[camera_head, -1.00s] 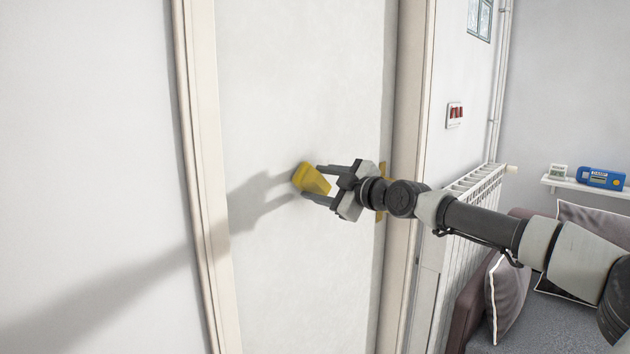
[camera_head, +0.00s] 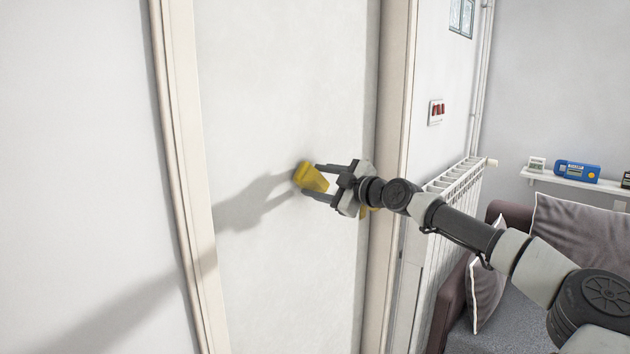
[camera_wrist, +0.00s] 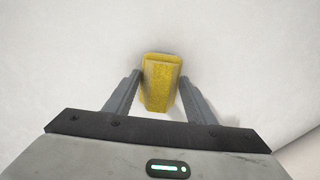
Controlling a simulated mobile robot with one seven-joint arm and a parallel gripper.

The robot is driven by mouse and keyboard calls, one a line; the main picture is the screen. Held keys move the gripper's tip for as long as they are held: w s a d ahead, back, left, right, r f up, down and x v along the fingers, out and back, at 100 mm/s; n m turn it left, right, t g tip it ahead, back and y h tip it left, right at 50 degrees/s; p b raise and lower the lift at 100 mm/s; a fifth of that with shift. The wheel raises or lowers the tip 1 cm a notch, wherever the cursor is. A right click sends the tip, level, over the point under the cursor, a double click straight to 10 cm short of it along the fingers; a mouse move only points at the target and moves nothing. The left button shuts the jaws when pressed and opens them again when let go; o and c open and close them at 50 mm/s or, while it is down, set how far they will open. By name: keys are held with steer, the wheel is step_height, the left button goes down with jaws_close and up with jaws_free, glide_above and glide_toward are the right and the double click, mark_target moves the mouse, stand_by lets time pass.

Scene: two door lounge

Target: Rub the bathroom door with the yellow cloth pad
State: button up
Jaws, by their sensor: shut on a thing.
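The yellow cloth pad (camera_head: 311,178) is between the fingers of my gripper (camera_head: 318,182), its far end at or very near the white bathroom door (camera_head: 285,80). I cannot tell for sure whether it touches. In the wrist view the pad (camera_wrist: 160,82) stands out beyond the fingertips of my gripper (camera_wrist: 160,88), facing the pale door surface (camera_wrist: 60,50). My gripper is shut on the pad. The shadow of the arm and gripper falls on the door to the left of the pad. The door's brass-coloured handle part is mostly hidden behind my gripper.
The door frame (camera_head: 183,150) stands left of the door, with another jamb (camera_head: 396,100) on the right. Beyond it are a white radiator (camera_head: 455,200), a red-switch panel (camera_head: 436,111), a sofa with cushions (camera_head: 580,240) and a shelf (camera_head: 590,184) with a blue device (camera_head: 577,171).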

steer(key=shift+w+d+p, duration=0.3)
steer(key=shift+w+d, duration=0.15)
steer(key=shift+w, duration=0.25)
steer(key=shift+w+d+p, duration=0.3)
steer(key=shift+w+d, duration=0.15)
steer(key=shift+w, duration=0.25)
steer(key=shift+w+d+p, duration=0.35)
steer(key=shift+w+d, duration=0.9)
steer(key=shift+w, duration=0.2)
steer(key=b+v, duration=0.4)
steer(key=v, duration=0.2)
steer(key=shift+w+d+f, duration=0.15)
steer(key=shift+d+f, duration=0.05)
steer(key=shift+f, duration=0.15)
steer(key=shift+b+v, duration=0.9)
steer(key=shift+v, duration=0.55)
steer(key=shift+w+d+f, duration=0.1)
steer(key=shift+d+f, duration=0.05)
